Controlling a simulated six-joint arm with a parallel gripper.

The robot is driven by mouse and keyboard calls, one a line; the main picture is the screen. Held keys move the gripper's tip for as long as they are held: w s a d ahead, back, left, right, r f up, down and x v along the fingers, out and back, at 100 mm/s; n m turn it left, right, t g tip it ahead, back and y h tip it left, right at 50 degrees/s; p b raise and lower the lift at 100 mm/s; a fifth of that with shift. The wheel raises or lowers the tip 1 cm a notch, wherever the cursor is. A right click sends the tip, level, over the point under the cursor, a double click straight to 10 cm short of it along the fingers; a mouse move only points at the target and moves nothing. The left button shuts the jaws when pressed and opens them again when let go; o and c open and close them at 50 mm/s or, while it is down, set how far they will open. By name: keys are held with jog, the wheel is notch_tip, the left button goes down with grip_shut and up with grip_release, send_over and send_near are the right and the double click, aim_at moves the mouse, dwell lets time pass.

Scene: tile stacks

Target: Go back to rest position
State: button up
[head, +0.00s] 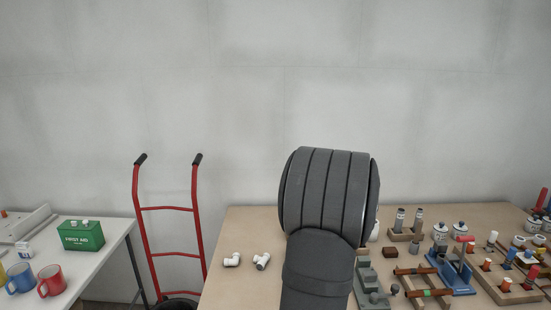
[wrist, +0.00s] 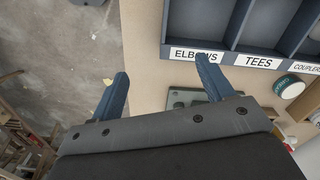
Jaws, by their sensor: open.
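My gripper (wrist: 162,85) shows in the wrist view with its two blue fingers spread wide apart and nothing between them. It hangs over the edge of the wooden table (wrist: 148,60), with the grey floor under its left finger. In the head view my dark grey arm rises in front of the table (head: 235,225) and hides part of it. The gripper itself cannot be made out there.
A blue-grey bin (wrist: 225,25) labelled for elbows, tees and couplers lies beyond the right finger. White pipe fittings (head: 262,261), a blue vise (head: 452,273) and several small parts stand on the table. A red hand truck (head: 170,254) stands left of it.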

jog(key=shift+w+a+f, duration=0.75)
jog(key=shift+w+a, duration=0.15)
jog(key=shift+a, duration=0.1)
